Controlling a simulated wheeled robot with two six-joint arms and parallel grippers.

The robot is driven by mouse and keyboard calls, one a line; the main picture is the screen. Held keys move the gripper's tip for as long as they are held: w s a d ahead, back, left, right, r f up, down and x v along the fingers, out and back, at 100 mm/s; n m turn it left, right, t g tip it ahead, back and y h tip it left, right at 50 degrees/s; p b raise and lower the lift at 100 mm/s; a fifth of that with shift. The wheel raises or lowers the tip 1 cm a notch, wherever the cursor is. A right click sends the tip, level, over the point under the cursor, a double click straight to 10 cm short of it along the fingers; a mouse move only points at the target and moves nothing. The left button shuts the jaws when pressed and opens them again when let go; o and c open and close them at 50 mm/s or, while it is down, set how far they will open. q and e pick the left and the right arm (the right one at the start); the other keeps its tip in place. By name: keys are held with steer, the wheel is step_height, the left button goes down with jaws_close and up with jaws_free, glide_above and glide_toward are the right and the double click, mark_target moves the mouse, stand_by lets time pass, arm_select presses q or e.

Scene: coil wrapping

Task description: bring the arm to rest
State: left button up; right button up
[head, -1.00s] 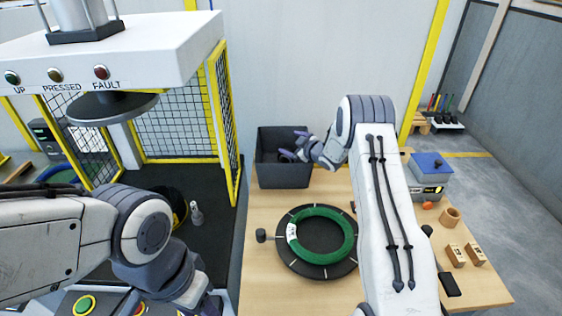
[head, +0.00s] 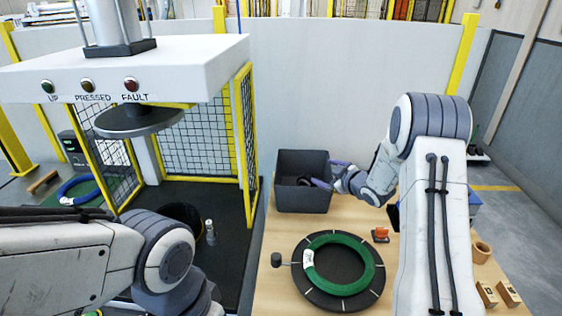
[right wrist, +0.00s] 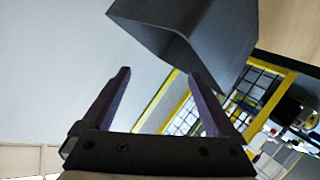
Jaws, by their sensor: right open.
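My right gripper (head: 326,174) is open at the right side of a dark grey bin (head: 290,202) in the head view. Nothing shows between its purple fingers. In the right wrist view the open jaws (right wrist: 159,73) are empty, and the bin (right wrist: 185,32) shows tilted beyond them. My right arm reaches in over the right part of the wooden table (head: 262,300). My left arm crosses the lower left, but its gripper is not visible. A green wrapped coil (head: 371,272) lies flat on a black round turntable (head: 338,296), apart from both arms.
An orange object (head: 380,235) sits behind the coil. A press (head: 140,70) with yellow-framed mesh guards (head: 245,130) stands at the left. A blue coil (head: 78,190) lies beyond it.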

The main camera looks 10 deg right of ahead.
steer(key=s+a+r+m+g+h, duration=0.1)
steer(key=s+a+r+g, duration=0.15)
steer(key=s+a, duration=0.6)
steer(key=s+a+r+m+g+h, duration=0.1)
steer(key=s+a+r+g, duration=0.15)
steer(key=s+a, duration=0.6)
steer(key=s+a+g, duration=0.4)
steer(key=s, duration=1)
steer(key=s+a+g, duration=0.4)
steer(key=s, duration=0.9)
steer(key=shift+s+a, duration=0.15)
steer(key=shift+s, duration=0.2)
